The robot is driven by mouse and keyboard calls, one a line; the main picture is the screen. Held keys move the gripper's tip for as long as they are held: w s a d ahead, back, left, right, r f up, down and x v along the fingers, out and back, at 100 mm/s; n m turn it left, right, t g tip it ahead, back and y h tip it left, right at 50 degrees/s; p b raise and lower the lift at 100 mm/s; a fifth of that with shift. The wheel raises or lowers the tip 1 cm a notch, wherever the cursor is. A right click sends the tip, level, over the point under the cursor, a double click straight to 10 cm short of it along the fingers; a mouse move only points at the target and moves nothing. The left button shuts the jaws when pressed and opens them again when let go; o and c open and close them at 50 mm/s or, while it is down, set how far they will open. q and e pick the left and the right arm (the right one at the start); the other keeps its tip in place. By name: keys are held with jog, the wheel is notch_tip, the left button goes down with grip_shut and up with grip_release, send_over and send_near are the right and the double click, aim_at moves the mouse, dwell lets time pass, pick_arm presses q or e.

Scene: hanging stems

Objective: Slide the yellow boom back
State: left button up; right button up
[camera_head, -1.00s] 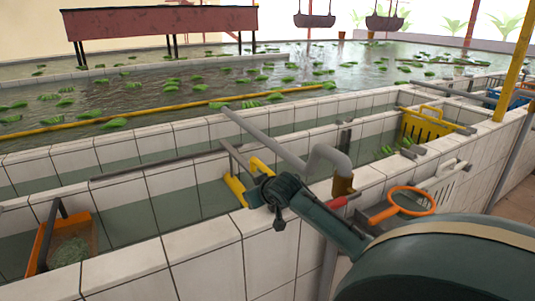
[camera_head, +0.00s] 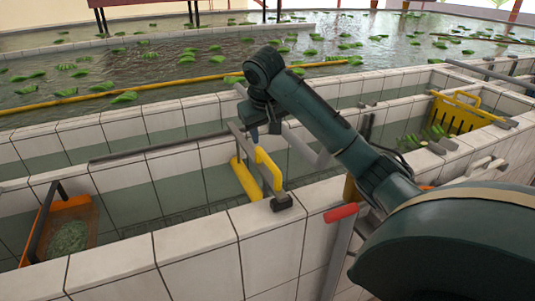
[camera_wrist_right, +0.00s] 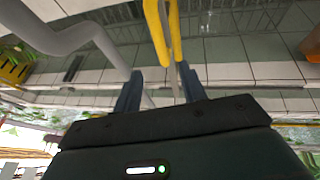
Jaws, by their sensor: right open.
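A long, thin yellow boom (camera_head: 150,90) lies across the water of the far basin. Nearer, a yellow bracket-like frame (camera_head: 246,178) with a grey bar stands in the narrow channel at the tiled wall. My right gripper (camera_head: 265,130) points down above this frame, beside the grey bar. In the wrist view the right gripper (camera_wrist_right: 160,90) has its two fingers apart. The yellow frame (camera_wrist_right: 163,30) and its grey bar show beyond and between the fingers; I cannot tell whether they touch. My left gripper is not in view.
A bent grey pipe (camera_head: 305,150) is partly behind my right arm. An orange tray (camera_head: 70,228) sits in the channel at left, and a yellow crate (camera_head: 458,115) at right. A red-gripped handle (camera_head: 341,212) projects at the near wall. Green plants float in the far basin.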

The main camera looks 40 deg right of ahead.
aim_at(266, 157)
jog(key=p+x, duration=0.1)
jog(key=x, duration=1)
jog(key=shift+w+f, duration=0.1)
jog(key=shift+f, duration=0.05)
jog(key=shift+c, duration=0.2)
grip_shut()
